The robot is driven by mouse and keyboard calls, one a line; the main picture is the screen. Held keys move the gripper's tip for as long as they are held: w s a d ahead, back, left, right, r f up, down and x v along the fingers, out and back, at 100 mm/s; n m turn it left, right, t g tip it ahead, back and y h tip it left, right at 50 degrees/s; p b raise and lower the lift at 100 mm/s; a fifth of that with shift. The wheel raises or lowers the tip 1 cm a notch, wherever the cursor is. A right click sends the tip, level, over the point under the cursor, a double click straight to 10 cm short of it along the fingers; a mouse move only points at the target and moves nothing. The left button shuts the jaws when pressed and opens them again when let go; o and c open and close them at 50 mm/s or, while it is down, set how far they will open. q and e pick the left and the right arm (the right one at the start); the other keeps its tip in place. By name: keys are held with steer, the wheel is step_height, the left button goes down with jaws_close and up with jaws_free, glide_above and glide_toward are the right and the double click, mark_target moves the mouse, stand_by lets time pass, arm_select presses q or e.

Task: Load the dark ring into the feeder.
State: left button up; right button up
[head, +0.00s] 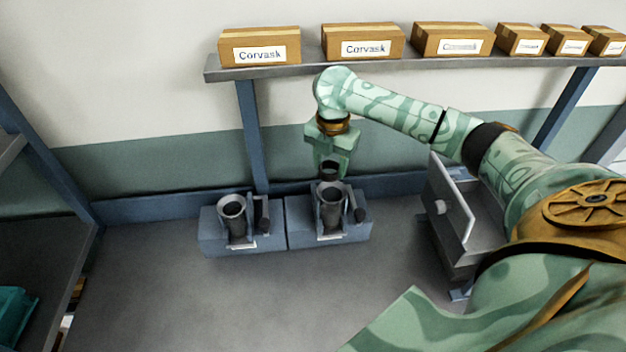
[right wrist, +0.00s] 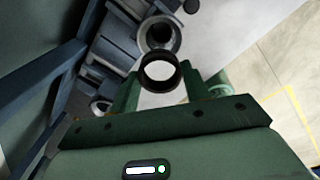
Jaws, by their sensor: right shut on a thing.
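My right gripper (head: 329,165) is shut on the dark ring (head: 329,169) and points down. It holds the ring just above the feeder on the right (head: 331,205), a grey cylinder with an open top on a blue base. In the right wrist view the dark ring (right wrist: 160,73) sits between the fingertips, with the open mouth of a feeder (right wrist: 160,36) just beyond it. The ring and the mouth do not line up fully in that view. A second, similar feeder (head: 233,212) stands to the left. My left gripper is not in view.
A shelf (head: 290,69) above carries several Corvask boxes (head: 260,46). A grey machine with an upright plate (head: 451,201) stands right of the feeders, below my right arm. A teal bin (head: 14,308) sits at the lower left. The floor in front of the feeders is clear.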

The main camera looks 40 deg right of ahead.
mark_target(333, 177)
steer(key=shift+w+d+f+n+b, duration=0.1)
steer(key=shift+d+f+n+b, duration=0.1)
steer(key=shift+d+n+b, duration=0.5)
steer(key=shift+f, duration=0.3)
steer(key=shift+f+b, duration=0.35)
steer(key=shift+b, duration=0.1)
step_height(333, 177, down, 4)
steer(key=b, duration=0.5)
steer(key=shift+d+r, duration=0.1)
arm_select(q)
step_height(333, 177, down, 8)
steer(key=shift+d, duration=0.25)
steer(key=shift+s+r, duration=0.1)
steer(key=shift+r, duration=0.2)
arm_select(e)
steer(key=shift+r, duration=0.15)
arm_select(q)
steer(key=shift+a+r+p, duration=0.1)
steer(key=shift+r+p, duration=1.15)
steer(key=shift+p, duration=0.05)
